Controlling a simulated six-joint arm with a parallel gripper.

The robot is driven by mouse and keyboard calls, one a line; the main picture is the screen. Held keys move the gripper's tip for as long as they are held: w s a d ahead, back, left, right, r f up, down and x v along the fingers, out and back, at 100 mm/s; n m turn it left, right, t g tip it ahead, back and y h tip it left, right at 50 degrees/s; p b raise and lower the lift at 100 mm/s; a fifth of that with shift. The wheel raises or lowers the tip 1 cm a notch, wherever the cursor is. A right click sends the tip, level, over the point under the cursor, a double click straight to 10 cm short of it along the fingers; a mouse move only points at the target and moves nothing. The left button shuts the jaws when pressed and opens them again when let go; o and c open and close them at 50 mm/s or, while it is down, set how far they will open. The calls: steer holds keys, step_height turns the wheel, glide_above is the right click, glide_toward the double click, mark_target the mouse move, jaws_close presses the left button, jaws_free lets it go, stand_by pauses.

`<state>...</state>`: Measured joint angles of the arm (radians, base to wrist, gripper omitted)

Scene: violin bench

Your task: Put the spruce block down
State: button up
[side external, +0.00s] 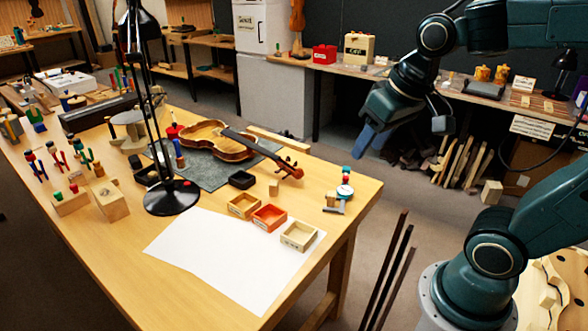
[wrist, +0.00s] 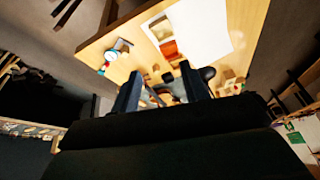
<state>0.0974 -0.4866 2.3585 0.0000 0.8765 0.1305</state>
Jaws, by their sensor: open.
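My gripper (side external: 366,140) hangs in the air past the right end of the bench, above its top and apart from it. In the wrist view my gripper (wrist: 160,84) has its two fingers spread, with no block visible between them. A small pale wood block (side external: 274,187) stands on the bench behind the trays. Another small wood block (side external: 331,199) sits near the right edge, beside a round dial tool. I cannot tell which of these, if either, is the spruce block.
The bench (side external: 349,184) holds a violin (side external: 217,142) on a grey mat, a black lamp (side external: 171,197) and several small trays, one orange (side external: 269,217). Dark rods (side external: 391,270) stand off the bench's right side.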

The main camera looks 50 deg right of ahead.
steer(key=s+a+n+t, duration=0.1)
steer(key=s+a+n, duration=0.1)
steer(key=s, duration=0.4)
steer(key=shift+a+f+n, duration=0.15)
steer(key=shift+f+n, duration=0.05)
steer(key=shift+n, duration=0.1)
steer(key=shift+w, duration=0.1)
